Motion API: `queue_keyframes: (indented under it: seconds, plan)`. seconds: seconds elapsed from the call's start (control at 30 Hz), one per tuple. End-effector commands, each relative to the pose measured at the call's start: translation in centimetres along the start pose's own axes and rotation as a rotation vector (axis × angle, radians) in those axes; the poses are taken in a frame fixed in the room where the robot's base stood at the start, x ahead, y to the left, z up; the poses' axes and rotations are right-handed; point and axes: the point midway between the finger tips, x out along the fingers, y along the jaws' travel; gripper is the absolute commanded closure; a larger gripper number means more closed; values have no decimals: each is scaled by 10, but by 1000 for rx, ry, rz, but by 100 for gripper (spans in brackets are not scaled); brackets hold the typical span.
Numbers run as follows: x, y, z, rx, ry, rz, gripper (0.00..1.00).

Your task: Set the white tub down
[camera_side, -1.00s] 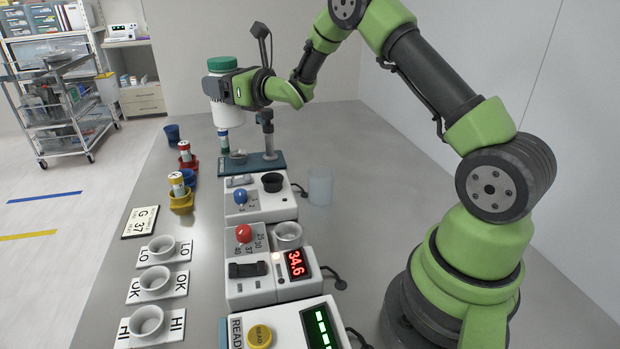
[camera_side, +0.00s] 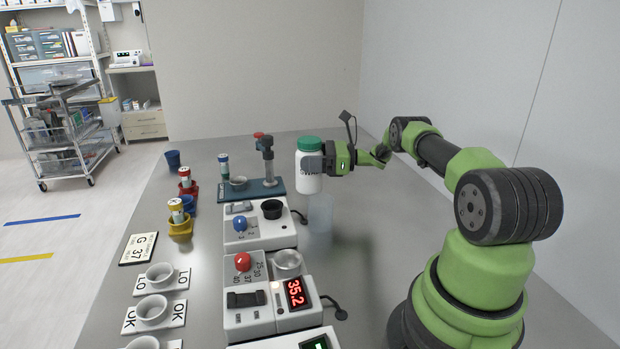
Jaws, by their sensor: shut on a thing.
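The white tub (camera_side: 310,182) is upright and has a green lid (camera_side: 309,144). My gripper (camera_side: 313,164) comes from the right and is shut on the tub's side. The tub's base hangs just above and behind a clear cup (camera_side: 320,212) in the picture. I cannot tell exactly how high the tub is above the grey table (camera_side: 370,230).
A blue stand (camera_side: 258,190) with a post is left of the tub. White devices with a blue knob (camera_side: 239,224), a red knob (camera_side: 243,261) and a red display (camera_side: 295,292) run towards the front. Labelled cups are at the left. The table behind the tub is clear.

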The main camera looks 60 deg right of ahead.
Motion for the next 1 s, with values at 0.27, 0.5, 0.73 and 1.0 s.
queue_keyframes:
  seconds: [0.27, 0.5, 0.73, 1.0]
  plan:
    - [0, 0, -23, -2, -1, -1, 68]
    - [0, 0, -40, -3, -2, -2, 68]
    - [0, 0, -42, -2, -2, -2, 68]
    - [0, 0, -43, -1, -1, -2, 5]
